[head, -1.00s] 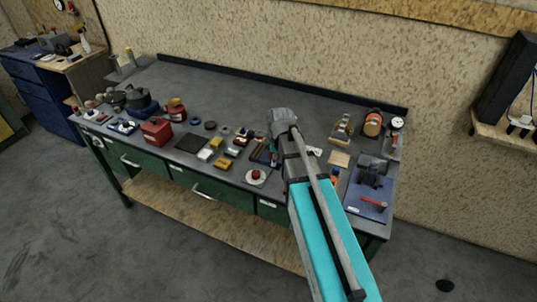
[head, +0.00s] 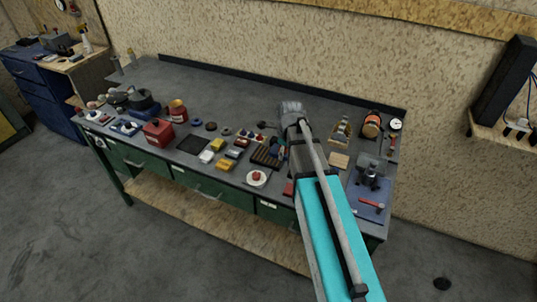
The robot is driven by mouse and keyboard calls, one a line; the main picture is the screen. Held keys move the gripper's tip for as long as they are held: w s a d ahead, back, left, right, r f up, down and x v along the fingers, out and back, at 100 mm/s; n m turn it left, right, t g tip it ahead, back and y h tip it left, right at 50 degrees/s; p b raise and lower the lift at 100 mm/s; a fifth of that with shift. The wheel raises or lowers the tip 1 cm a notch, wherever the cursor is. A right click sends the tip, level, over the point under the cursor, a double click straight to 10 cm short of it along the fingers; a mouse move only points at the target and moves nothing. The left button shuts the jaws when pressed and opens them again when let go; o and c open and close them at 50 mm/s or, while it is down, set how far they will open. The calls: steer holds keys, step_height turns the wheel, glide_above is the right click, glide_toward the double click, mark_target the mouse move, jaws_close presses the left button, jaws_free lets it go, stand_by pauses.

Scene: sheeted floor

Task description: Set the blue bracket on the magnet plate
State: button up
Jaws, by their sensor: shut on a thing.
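My gripper (head: 284,143) hangs below my wrist over the middle right of the bench, mostly hidden behind my own arm. It is shut on a small blue piece, which looks like the blue bracket (head: 279,152); only part of it shows at the arm's left edge, beside a dark ribbed tray. A flat dark square plate (head: 193,145), which looks like the magnet plate, lies bare on the bench well to the left of my gripper.
The dark ribbed tray (head: 264,156) lies by my gripper. A blue board (head: 368,204) with tools is at the right. The bench's back strip is clear.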

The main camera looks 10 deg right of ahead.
steer(key=w+f+b, duration=0.2)
steer(key=w, duration=0.2)
steer(key=w+a+f+b, duration=0.1)
steer(key=w+f+b, duration=0.2)
steer(key=w, duration=0.1)
steer(key=w+a+f+b, duration=0.1)
steer(key=w+f+b, duration=0.2)
steer(key=w, duration=0.1)
steer(key=shift+a+f, duration=0.2)
steer(key=shift+w+f+b, duration=0.3)
steer(key=shift+w+b, duration=0.05)
steer(key=shift+w+a+f+b, duration=0.15)
steer(key=shift+w+f+b, duration=0.3)
steer(key=shift+f+b, duration=1.55)
steer(key=shift+s, duration=0.1)
steer(key=o, duration=1.1)
steer(key=shift+o, duration=0.2)
